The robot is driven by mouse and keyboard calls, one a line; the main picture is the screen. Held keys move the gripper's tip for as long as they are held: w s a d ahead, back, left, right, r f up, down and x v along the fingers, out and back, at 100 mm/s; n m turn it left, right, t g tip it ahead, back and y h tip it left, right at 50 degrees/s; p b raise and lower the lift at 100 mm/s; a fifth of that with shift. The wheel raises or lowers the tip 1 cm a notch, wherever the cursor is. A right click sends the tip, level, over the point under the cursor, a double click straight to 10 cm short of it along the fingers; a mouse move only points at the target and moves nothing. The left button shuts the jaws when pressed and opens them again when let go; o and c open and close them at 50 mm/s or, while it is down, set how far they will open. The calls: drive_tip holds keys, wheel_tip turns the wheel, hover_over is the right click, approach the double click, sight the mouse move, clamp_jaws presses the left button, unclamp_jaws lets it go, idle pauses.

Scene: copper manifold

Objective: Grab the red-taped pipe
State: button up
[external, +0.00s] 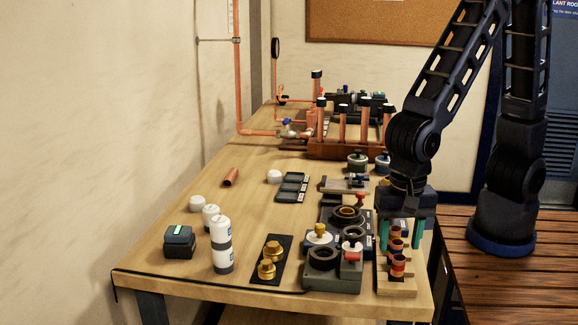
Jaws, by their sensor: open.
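Short copper pipes stand in a row in a wooden rack (397,290) at the table's front right corner. The front one is the red-taped pipe (398,267), with a red band around it; it appears upright. My gripper (401,246) points down over the rack. Its two teal fingers are apart, one on each side of the row, with a gap between them. I cannot tell which pipe lies between the fingers in depth. The red-taped pipe appears nearer the camera than the fingers. The fingers partly hide the rack's back part.
A grey fixture (332,279) with a red knob stands just left of the rack. Brass fittings (268,262) lie on a black mat. White bottles (221,245) stand farther left, and a copper manifold (350,143) is at the back. The left middle of the table is mostly clear.

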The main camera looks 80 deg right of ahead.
sight(399, 258)
drive_tip(key=shift+s+d+f, duration=0.1)
drive_tip(key=shift+s+f, duration=0.05)
drive_tip(key=shift+f, duration=1.4)
drive_tip(key=shift+s+d+f, duration=0.1)
drive_tip(key=shift+f, duration=1.45)
drive_tip(key=shift+c, duration=0.2)
drive_tip(key=c, duration=1)
